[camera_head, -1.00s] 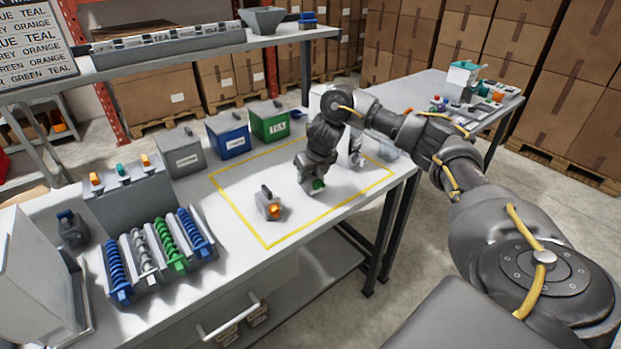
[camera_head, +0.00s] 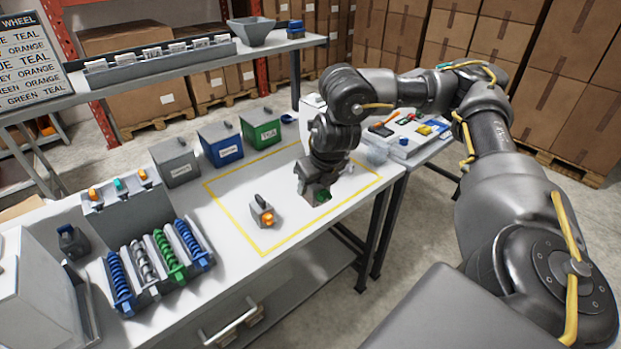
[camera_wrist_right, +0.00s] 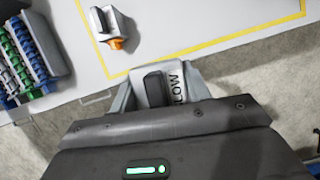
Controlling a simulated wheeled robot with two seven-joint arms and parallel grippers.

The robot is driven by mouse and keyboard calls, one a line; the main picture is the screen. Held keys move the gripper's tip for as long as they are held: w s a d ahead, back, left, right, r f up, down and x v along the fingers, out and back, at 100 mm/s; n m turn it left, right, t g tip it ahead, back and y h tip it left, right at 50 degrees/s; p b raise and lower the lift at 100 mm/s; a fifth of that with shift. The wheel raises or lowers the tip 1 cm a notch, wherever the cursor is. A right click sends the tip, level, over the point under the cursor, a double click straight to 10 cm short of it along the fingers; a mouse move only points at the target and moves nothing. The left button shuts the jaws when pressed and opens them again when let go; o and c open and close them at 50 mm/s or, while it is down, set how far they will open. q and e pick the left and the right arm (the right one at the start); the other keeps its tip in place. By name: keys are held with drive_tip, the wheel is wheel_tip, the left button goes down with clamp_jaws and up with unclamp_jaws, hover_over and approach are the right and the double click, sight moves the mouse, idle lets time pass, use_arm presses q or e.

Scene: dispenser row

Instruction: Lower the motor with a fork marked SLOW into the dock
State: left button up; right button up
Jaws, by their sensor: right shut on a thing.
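My right gripper (camera_head: 320,190) is shut on a grey motor (camera_wrist_right: 153,88) above the yellow-outlined area of the bench. In the right wrist view the motor has a dark handle and the letters "LOW"; any letter before them is hidden. A green part of it shows below the gripper in the head view. A second grey motor (camera_head: 262,210) with an orange fork stands alone to the left. A grey housing (camera_head: 125,208) at the bench's left has orange and teal parts on top and blue, grey and green coils in front. I cannot tell which part is the dock. My left gripper is not in view.
Grey, blue and green bins (camera_head: 221,144) stand along the bench's back. A small dark object (camera_head: 72,241) is left of the coils. A large pale box (camera_head: 40,295) fills the near left corner. A lettered board (camera_head: 33,60) stands at upper left.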

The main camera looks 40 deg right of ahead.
drive_tip(key=s+a+f+m+g, duration=0.4)
drive_tip(key=s+a+f+m, duration=0.2)
drive_tip(key=m, duration=1.1)
drive_tip(key=s+a+f+m+g, duration=0.5)
drive_tip(key=a+f+m, duration=0.6)
drive_tip(key=m, duration=0.6)
drive_tip(key=shift+s+y, duration=0.3)
drive_tip(key=shift+s, duration=0.5)
